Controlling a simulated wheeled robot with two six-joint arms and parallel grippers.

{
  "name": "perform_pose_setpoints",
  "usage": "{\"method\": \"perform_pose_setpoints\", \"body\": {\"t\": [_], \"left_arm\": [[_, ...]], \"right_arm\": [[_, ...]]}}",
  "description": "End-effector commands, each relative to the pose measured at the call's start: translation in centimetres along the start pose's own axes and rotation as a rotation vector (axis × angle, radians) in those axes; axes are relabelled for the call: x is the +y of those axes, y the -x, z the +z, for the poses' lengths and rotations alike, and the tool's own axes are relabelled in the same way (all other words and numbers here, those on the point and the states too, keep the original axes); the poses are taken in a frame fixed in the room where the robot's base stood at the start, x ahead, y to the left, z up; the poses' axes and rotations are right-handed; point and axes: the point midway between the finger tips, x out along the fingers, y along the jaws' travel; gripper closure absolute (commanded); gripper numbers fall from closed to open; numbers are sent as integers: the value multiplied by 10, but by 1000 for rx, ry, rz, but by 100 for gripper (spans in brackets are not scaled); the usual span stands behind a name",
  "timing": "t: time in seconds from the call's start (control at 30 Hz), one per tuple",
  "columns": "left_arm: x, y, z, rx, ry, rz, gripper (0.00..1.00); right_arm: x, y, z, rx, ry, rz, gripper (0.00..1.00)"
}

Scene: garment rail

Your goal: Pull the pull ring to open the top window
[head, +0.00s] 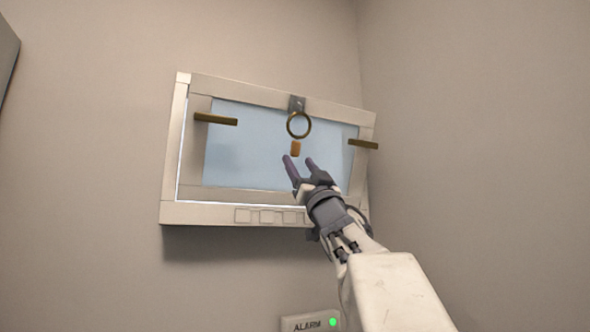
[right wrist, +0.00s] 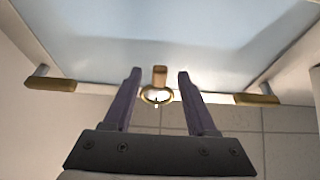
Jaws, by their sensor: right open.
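The top window (head: 260,140) is a pale blue pane in a cream frame, high on the wall in the head view. A brass pull ring (head: 288,125) hangs from a grey bracket (head: 297,103) at its top edge. A small orange-brown tab (head: 295,148) shows just below the ring. My right gripper (head: 298,159) is open and empty, with its fingertips just below the ring in the head view. In the right wrist view the ring (right wrist: 143,95) appears between the two fingers; whether they touch it cannot be told. My left gripper is out of view.
Brass handles stick out at the window's left (head: 216,119) and right (head: 363,144). Small square panels (head: 267,216) line the lower frame. An alarm box (head: 308,323) with a green light is on the wall below. A side wall stands to the right.

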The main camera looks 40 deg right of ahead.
Motion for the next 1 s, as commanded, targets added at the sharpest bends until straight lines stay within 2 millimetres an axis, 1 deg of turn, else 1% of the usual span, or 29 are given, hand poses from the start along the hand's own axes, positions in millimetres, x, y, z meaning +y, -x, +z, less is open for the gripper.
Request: {"method": "perform_pose_setpoints", "body": {"t": [0.03,0.1,0.2,0.33,0.5,1.0], "left_arm": [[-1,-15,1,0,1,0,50],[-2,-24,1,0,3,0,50],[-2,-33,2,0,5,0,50],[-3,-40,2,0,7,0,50],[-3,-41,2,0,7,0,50],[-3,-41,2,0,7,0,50]], "right_arm": [[0,16,4,1,1,1,43],[0,28,4,0,3,1,43],[0,42,3,1,1,0,43],[0,53,2,0,0,1,43],[0,57,0,0,-1,-1,43],[-1,57,2,-4,-4,1,43]]}}
